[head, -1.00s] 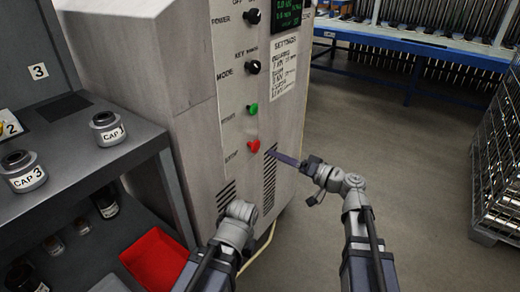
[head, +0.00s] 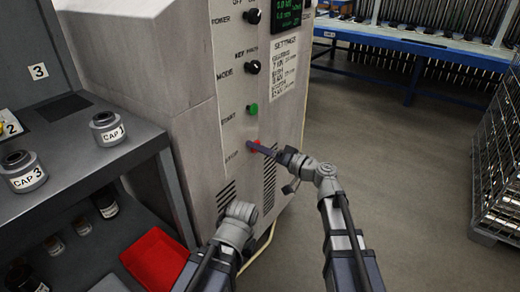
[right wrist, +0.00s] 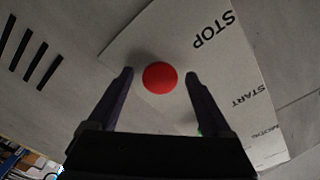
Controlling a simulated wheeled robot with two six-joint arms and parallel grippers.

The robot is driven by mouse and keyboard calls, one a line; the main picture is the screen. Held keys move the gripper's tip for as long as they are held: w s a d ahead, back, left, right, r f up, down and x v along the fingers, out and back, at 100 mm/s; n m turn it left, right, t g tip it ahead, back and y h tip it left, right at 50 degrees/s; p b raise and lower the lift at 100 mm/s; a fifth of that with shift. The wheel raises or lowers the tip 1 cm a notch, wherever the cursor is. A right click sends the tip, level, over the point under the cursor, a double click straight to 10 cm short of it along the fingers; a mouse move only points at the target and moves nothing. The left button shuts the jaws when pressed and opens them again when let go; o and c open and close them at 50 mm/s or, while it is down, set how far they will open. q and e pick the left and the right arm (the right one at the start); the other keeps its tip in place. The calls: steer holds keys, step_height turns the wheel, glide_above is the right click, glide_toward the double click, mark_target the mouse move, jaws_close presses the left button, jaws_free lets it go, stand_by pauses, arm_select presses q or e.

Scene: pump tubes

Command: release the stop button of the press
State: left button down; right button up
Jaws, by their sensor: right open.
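The red stop button (head: 254,146) sits low on the press's front panel (head: 235,120), beside its printed label. In the head view my right gripper (head: 252,146) reaches it from the right and partly covers it. In the right wrist view the button (right wrist: 160,77) lies between the two open fingertips of my right gripper (right wrist: 160,75), with a gap on each side. Whether the fingertips touch the panel cannot be told. My left arm ends at the bottom middle in front of the press; its gripper fingers do not show.
A green start button (head: 252,109) sits above the stop button, with a black mode knob (head: 253,67) higher up. Grey shelves with jars (head: 107,130) and a red bin (head: 155,262) stand at left. A wire cage (head: 500,150) stands at right. The floor between is clear.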

steer(key=shift+c, duration=0.2)
jaws_close()
stand_by(0.4)
